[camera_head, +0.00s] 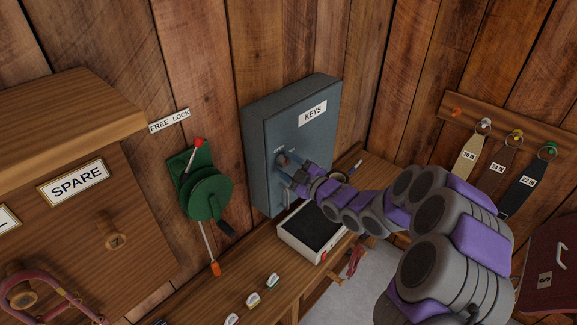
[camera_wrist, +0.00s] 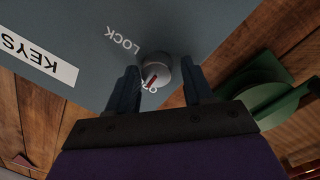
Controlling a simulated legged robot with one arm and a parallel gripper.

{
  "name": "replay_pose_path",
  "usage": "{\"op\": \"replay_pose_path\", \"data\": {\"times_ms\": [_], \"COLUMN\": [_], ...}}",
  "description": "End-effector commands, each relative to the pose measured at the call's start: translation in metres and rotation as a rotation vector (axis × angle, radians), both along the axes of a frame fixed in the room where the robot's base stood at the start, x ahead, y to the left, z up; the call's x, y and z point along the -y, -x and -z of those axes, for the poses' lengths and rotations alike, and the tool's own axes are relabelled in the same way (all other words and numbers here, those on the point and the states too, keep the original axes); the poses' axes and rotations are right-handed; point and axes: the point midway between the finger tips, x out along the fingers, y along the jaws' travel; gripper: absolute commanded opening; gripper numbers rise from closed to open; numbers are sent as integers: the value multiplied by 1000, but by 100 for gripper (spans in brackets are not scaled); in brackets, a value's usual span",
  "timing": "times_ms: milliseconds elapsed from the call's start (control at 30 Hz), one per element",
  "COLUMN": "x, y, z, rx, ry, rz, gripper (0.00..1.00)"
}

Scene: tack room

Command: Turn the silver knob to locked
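The silver knob (camera_wrist: 157,72) is on the front of the grey-blue KEYS box (camera_head: 306,135). Its red pointer line aims at the partly hidden label starting "OP" in the wrist view, away from the LOCK label (camera_wrist: 123,40). My gripper (camera_wrist: 159,66) is open, with one dark finger on each side of the knob and a visible gap at both sides. In the head view my gripper (camera_head: 286,168) is close to the box front and mostly hides the knob.
A green winch-like device (camera_head: 206,192) with a red-tipped lever is on the wall left of the box. Tagged straps (camera_head: 468,160) hang at right. A SPARE cabinet (camera_head: 80,190) stands at left.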

Motion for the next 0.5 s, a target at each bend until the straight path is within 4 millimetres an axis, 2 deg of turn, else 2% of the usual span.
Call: {"op": "replay_pose_path", "data": {"times_ms": [67, 433, 500], "x": [1, 1, 1], "y": [0, 0, -1], "z": [0, 1, 1], "rx": [0, -2, -3], "ry": [0, 1, 1], "rz": [0, 1, 1], "gripper": [43, 8, 6]}}
